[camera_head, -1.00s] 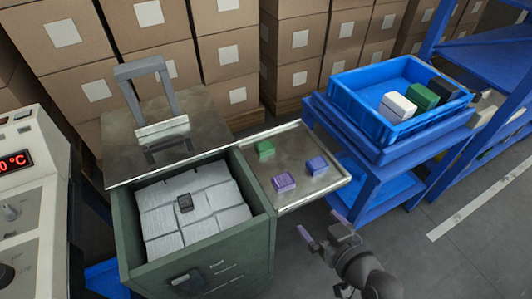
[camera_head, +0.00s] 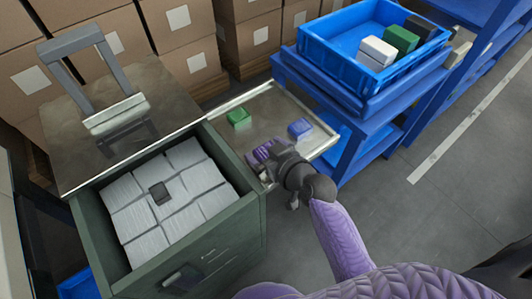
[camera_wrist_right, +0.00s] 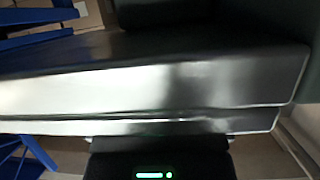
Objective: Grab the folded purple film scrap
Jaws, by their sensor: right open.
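The folded purple film scrap (camera_head: 263,150) lies on the shiny metal tray, on its near side towards the cabinet. In the head view my right gripper (camera_head: 267,168) is open at its near edge and hides part of it. I cannot tell whether the fingers touch the scrap or are around it. The right wrist view shows the metal tray edge (camera_wrist_right: 130,90) up close, and the scrap does not show there. My left gripper is not in view.
On the tray (camera_head: 270,108) also lie a green piece (camera_head: 239,117) and a blue piece (camera_head: 300,128). A green cabinet (camera_head: 220,240) with an open top full of white stacks stands left. A blue crate (camera_head: 335,75) with several blocks sits on a blue stand at the right.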

